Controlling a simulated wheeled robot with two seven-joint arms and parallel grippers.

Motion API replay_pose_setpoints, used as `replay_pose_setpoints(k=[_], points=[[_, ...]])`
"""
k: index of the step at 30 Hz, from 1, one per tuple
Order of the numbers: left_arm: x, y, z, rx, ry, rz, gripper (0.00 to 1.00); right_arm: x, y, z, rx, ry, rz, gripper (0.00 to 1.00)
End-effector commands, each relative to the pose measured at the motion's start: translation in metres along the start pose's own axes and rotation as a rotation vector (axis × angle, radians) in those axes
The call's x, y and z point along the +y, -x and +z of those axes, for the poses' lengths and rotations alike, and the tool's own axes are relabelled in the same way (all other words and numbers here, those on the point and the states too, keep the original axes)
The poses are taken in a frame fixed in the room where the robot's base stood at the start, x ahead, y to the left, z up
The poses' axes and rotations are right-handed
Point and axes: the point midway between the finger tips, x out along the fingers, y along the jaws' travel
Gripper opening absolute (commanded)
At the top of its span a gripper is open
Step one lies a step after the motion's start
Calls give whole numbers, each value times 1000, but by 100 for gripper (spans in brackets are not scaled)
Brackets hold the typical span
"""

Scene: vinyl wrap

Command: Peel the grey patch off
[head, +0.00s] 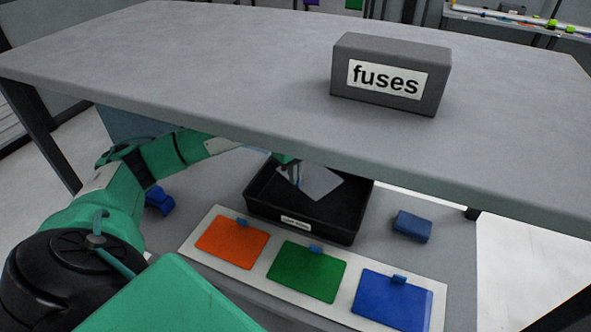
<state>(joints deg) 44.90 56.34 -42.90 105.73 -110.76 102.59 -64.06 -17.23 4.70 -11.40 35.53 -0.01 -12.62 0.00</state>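A grey patch (320,183) is a thin, light grey sheet, tilted, at the black tray under the table. My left gripper (295,175) reaches in below the tabletop edge, with its fingers on the upper left part of the patch, and appears shut on it. The tabletop edge hides part of the gripper and the patch's far side. A white board (213,222) in front carries an orange patch (232,243), a green patch (306,271) and a blue patch (392,300), each with a small blue tab. My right gripper is not in view.
The black tray (330,230) stands on the lower shelf behind the board. A blue block (412,226) lies to its right and a blue object (159,201) to the left. The grey tabletop (200,70) overhangs the shelf and bears a "fuses" box (390,75).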

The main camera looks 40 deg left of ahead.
Motion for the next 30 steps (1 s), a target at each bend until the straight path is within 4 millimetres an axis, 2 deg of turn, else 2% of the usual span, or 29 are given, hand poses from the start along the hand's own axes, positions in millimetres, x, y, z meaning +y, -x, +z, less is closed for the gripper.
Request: replay_pose_setpoints(k=[4,8,9,20,30], points=[[0,1,0,0,0,0,0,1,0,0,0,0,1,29],[0,1,0,0,0,0,27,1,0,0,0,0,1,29],[0,1,0,0,0,0,29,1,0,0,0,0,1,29],[1,7,0,1,-1,2,29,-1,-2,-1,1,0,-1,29],[1,56,0,1,0,3,29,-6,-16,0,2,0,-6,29]])
